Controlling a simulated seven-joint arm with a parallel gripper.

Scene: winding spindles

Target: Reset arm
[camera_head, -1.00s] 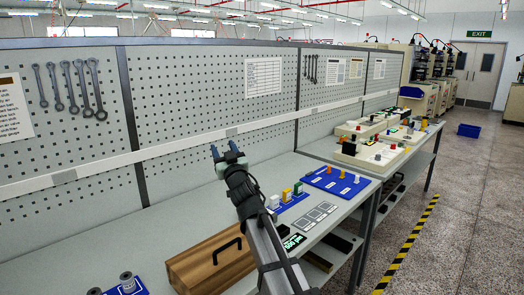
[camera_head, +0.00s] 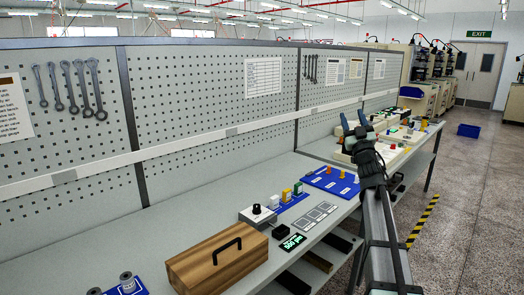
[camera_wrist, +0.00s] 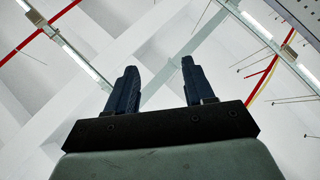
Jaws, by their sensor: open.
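My gripper (camera_head: 357,124) is raised above the right part of the bench, pointing upward, with its fingers apart and nothing between them. In the wrist view my gripper (camera_wrist: 158,82) shows two dark fingers spread against the ceiling. My arm runs from the bottom right of the head view up to it and hides part of the bench's right end and the floor.
A pegboard wall (camera_head: 205,110) rises behind.

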